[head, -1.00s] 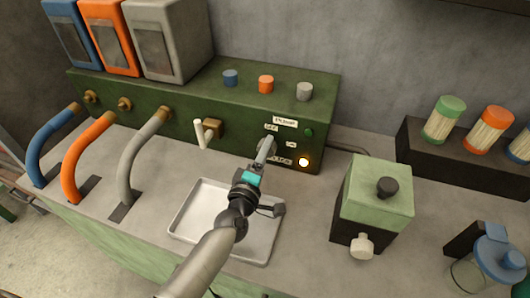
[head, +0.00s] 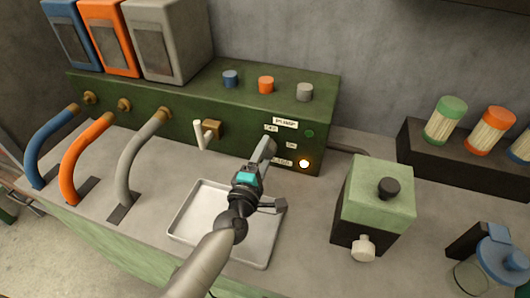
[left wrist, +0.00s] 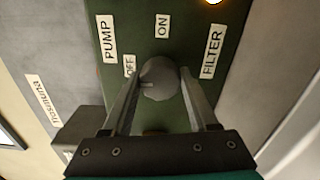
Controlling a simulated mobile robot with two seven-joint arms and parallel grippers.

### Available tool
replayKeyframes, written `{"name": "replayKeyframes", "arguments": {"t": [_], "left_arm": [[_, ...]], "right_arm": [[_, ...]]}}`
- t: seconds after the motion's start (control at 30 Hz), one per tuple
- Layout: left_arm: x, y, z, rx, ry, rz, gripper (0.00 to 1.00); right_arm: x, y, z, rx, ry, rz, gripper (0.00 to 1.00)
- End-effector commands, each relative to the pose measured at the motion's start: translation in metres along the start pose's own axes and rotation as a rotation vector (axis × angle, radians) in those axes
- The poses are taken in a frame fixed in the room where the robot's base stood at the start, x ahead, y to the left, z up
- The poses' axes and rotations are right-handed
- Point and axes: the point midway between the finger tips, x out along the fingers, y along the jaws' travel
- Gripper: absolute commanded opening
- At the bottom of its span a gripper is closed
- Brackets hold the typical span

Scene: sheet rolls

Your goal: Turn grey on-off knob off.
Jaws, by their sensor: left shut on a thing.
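The grey on-off knob (left wrist: 158,76) is round and sits on the front of the green machine panel (left wrist: 185,25), among labels reading PUMP, OFF, ON and FILTER. In the left wrist view my left gripper (left wrist: 160,88) has one finger on each side of the knob and is shut on it. A small mark on the knob points toward the lower left, near the OFF label (left wrist: 129,66). In the head view my left gripper (head: 265,150) hides the knob. A lamp (head: 304,164) beside it glows orange-white. My right gripper is not in view.
A metal tray (head: 185,226) lies under my left arm. A green box with a black knob (head: 388,187) stands to the right. A white lever (head: 199,135) is left of the gripper. Blue, orange and grey caps (head: 266,84) sit on top of the machine.

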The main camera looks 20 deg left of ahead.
Motion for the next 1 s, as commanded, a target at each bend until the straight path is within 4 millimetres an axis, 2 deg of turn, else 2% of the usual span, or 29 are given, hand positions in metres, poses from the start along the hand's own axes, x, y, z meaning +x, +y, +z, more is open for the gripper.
{"name": "replayKeyframes", "arguments": {"t": [0.1,0.13,0.4,0.77,1.0], "left_arm": [[0.000,-0.001,0.000,-0.006,0.000,-0.002,0.04],[0.000,-0.001,0.000,-0.006,0.000,-0.002,0.60],[0.000,-0.001,0.000,-0.002,0.000,-0.001,0.90],[-0.006,0.000,0.000,0.000,0.000,-0.001,0.90],[-0.041,-0.001,0.000,0.001,0.000,-0.003,0.90]], "right_arm": [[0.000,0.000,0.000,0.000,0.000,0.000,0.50],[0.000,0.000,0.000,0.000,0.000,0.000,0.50],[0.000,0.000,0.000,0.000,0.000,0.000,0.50],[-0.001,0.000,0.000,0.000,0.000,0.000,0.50],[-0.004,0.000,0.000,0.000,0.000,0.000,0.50]]}}
